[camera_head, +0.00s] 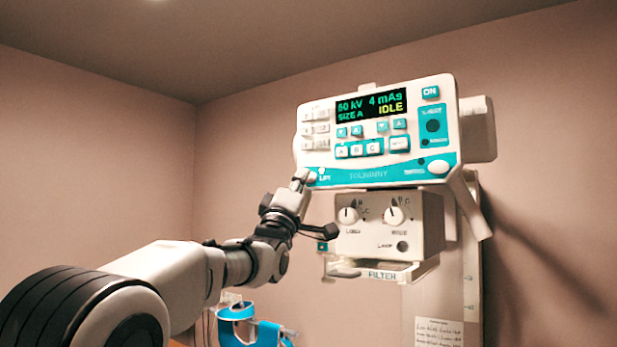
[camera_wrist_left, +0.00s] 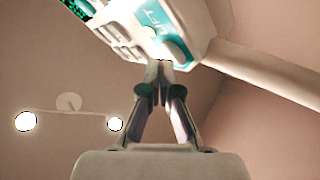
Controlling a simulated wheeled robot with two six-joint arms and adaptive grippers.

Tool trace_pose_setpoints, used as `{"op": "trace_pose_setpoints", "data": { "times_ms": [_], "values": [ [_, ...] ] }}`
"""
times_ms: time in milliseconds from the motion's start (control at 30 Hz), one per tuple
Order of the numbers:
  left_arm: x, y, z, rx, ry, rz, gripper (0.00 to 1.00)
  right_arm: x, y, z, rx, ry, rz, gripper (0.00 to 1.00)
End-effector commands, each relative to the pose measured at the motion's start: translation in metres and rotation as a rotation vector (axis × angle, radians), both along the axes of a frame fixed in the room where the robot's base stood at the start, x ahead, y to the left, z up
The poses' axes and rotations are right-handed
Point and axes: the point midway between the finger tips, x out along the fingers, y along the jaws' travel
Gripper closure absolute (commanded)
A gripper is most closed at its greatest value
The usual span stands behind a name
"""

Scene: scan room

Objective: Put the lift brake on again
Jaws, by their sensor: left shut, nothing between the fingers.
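The control panel (camera_head: 345,157) is a white and teal box on the column, with a display reading 60 kV, 4 mAs, SIZE A, IDLE. The LIFT label (camera_head: 325,177) is at its lower left corner, partly hidden by my gripper. In the left wrist view the LIFT label (camera_wrist_left: 155,12) shows upside down, with a small pale round button (camera_wrist_left: 150,31) near it. My left gripper (camera_head: 302,177) is shut and empty, its fingertips at that corner. In the wrist view the fingertips (camera_wrist_left: 160,66) point up at the panel's edge close to this button; I cannot tell whether they touch it.
Below the panel is a beige box with two knobs (camera_head: 394,215) and a tray labelled FILTER (camera_head: 385,274). A blue item (camera_head: 240,315) is low behind my left arm. The column (camera_head: 472,275) stands at the right. Space left of the panel is open.

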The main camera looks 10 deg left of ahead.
Motion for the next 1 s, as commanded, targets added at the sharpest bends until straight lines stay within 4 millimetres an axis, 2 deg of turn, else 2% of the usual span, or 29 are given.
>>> {"op": "trace_pose_setpoints", "data": {
  "times_ms": [733, 1000],
  "values": [
    [0.006, -0.002, 0.000, 0.000, 0.001, 0.000, 1.00, 0.000, 0.000, 0.006, 0.000, 0.000, 0.000, 0.60],
    [-0.003, 0.001, -0.004, 0.000, 0.000, 0.000, 1.00, 0.000, 0.000, -0.008, 0.000, 0.000, 0.000, 0.60]
  ]
}}
